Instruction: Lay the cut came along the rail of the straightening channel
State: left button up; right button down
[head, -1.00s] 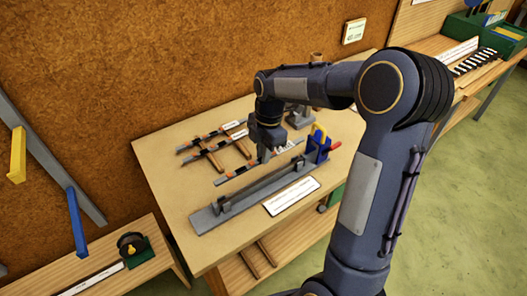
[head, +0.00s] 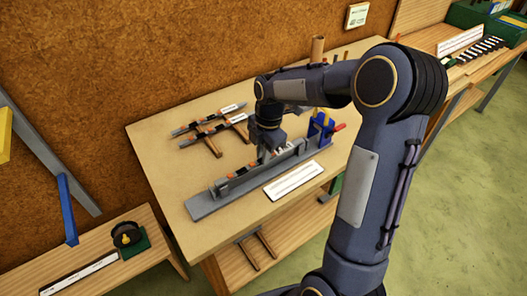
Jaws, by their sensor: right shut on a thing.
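The straightening channel (head: 204,207) is a long grey base with a raised rail and small upright blocks, lying diagonally on the table. A blue end piece (head: 321,132) with a red handle stands at its right end. My right gripper (head: 264,157) points down at the channel, shut on the cut came (head: 240,172), a thin grey strip with orange and black bands. The came runs roughly parallel to the rail, close to it. Its middle is hidden by the gripper, and I cannot tell whether it touches the rail. My left gripper is out of view.
More banded strips (head: 208,131) lie on a wooden rack at the back left of the table (head: 165,145). A white label card (head: 293,180) lies before the channel. A lower bench (head: 165,262) stands at left, and my right arm covers the right side.

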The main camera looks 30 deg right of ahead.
jog(key=shift+f, duration=0.35)
dwell(0.5)
jog(key=c, duration=1.3)
grip_release()
jog(key=shift+r, duration=0.1)
jog(key=r, duration=0.5)
jog(key=d+r, duration=0.1)
jog(key=r, duration=0.1)
jog(key=shift+r, duration=0.3)
jog(key=shift+s+a+r+m, duration=0.1)
jog(key=shift+s+r+m, duration=0.2)
jog(key=shift+m, duration=0.1)
jog(key=s+a+m+t, duration=0.2)
jog(key=s+m, duration=0.4)
jog(key=s, duration=0.1)
jog(key=s+a+m+t+y, duration=0.1)
jog(key=s+a+m+t, duration=0.1)
jog(key=s+m, duration=0.5)
jog(key=s+a+m+t+y, duration=0.1)
jog(key=s+a+m, duration=0.3)
jog(key=s+m, duration=0.3)
jog(key=shift+s+a+f+t, duration=0.1)
jog(key=shift+s+a+t, duration=0.2)
jog(key=shift+t, duration=0.1)
